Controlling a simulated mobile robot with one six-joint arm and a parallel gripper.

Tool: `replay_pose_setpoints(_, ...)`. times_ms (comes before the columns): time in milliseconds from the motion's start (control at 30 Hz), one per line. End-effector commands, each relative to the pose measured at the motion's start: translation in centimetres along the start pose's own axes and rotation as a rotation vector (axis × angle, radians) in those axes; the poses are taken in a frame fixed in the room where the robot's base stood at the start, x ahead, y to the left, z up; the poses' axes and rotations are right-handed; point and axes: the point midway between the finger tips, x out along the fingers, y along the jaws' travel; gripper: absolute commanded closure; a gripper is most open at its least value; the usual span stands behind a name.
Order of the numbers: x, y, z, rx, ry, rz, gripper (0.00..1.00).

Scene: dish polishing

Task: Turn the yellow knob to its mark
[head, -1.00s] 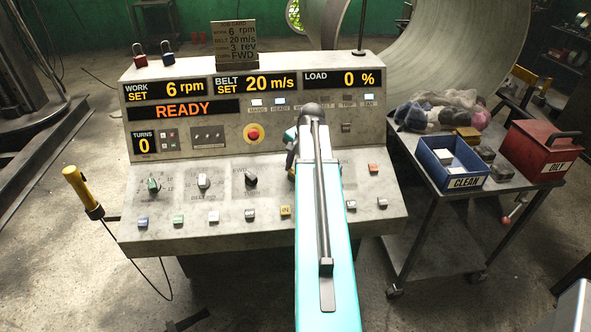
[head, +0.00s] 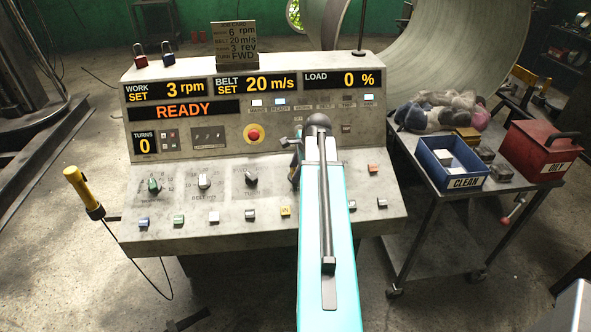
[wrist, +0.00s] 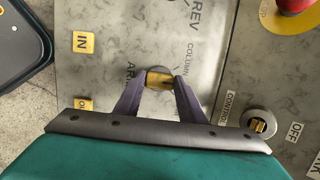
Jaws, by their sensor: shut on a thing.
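In the wrist view, a yellow knob (wrist: 158,76) with a bar-shaped grip sits on a round grey base on the panel, near the words REV, COLUMN and ARM. My gripper (wrist: 162,82) has its two dark fingers on either side of the yellow bar, shut on it. The bar lies roughly crosswise in the picture. I cannot make out its mark. In the head view, my gripper (head: 297,165) is at the right part of the console (head: 220,235), and my arm hides the knob.
A second knob (wrist: 258,123) by CONTROL and OFF is at the lower right of the wrist view. A yellow IN button (wrist: 83,42) and red emergency button (wrist: 293,4) are nearby. A cart with a blue CLEAN bin (head: 450,175) and red OILY box (head: 543,150) stands right.

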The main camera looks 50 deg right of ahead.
Motion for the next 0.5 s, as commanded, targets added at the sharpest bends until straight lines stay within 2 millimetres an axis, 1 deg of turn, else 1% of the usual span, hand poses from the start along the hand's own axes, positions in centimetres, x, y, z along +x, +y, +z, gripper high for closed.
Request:
replay_pose_setpoints(100,-0.12,0.22,-0.01,0.109,0.001,-0.024,0.86)
replay_pose_setpoints(500,-0.08,0.31,0.01,0.457,0.002,-0.105,0.86)
